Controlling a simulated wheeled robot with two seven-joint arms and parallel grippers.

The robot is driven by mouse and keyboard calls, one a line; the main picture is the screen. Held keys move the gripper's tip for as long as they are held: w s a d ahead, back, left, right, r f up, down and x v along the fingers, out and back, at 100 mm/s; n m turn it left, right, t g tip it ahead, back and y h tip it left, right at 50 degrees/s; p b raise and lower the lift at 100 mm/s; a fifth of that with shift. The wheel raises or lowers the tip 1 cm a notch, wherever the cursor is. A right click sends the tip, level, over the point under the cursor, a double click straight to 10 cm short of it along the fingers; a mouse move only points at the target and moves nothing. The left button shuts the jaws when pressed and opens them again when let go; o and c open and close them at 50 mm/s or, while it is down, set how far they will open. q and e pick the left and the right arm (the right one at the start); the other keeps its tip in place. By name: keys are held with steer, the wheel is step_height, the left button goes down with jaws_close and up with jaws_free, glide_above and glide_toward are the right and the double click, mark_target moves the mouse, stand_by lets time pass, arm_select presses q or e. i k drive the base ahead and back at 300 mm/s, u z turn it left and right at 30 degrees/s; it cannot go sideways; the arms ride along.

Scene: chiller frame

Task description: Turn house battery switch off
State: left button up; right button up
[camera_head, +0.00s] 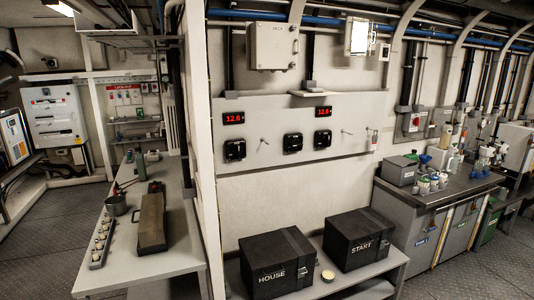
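A pale wall panel (274,165) holds several black rotary-looking switches. The left switch (235,150) sits below a red 12.6 display (233,118). A black box marked HOUSE (268,245) stands on a low shelf below the panel, left of a black box marked START (357,225). Neither of my grippers is in view.
A workbench (170,258) with a long brown block (152,222) stands left, beside a white post (200,150). A grey cabinet (425,240) with bottles on top stands right. A small round tin (328,276) sits on the shelf (335,289). Open floor lies far left.

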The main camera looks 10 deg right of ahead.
mark_target(237, 151)
steer(key=u, duration=0.15)
steer(key=i, duration=1.75)
steer(key=u, duration=0.3)
